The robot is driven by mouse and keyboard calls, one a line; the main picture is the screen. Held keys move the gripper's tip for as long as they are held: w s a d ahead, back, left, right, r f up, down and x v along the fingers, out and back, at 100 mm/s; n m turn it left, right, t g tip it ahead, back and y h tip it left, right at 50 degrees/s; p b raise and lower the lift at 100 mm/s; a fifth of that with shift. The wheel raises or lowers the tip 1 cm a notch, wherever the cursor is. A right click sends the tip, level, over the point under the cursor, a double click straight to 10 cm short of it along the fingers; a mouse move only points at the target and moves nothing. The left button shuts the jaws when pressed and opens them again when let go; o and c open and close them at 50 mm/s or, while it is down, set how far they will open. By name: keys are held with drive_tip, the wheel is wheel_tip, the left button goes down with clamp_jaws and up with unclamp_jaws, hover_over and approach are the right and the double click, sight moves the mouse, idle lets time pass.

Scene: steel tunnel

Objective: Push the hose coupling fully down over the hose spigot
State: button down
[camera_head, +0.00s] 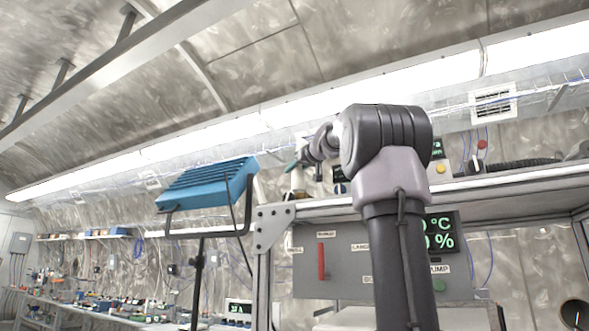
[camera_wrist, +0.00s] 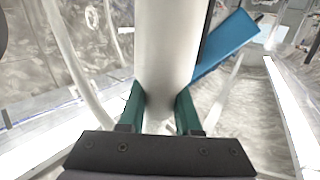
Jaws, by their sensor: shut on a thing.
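My gripper (camera_wrist: 158,108) has green fingers, and they are closed on either side of a thick, smooth, off-white cylinder (camera_wrist: 168,45). I take it to be the hose coupling, but its ends are not clear. In the head view my gripper (camera_head: 296,164) is small and partly hidden behind my arm, above the shelf at the centre. A pale upright piece (camera_head: 298,181) shows just below the fingers there. I cannot make out the hose spigot in either view, nor whether the coupling touches it.
A blue lamp (camera_head: 206,184) on a black stand is left of the shelf; its blue body (camera_wrist: 228,45) also shows in the wrist view. A grey panel (camera_head: 345,240) with a red handle (camera_head: 321,262) hangs below the shelf. A dark corrugated hose (camera_head: 520,163) lies on the shelf at right.

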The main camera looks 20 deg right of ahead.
drive_tip(key=shift+f, duration=0.75)
drive_tip(key=c, duration=0.5)
unclamp_jaws()
drive_tip(key=s, duration=1)
drive_tip(key=shift+s+d+r, duration=0.25)
drive_tip(key=shift+s, duration=0.15)
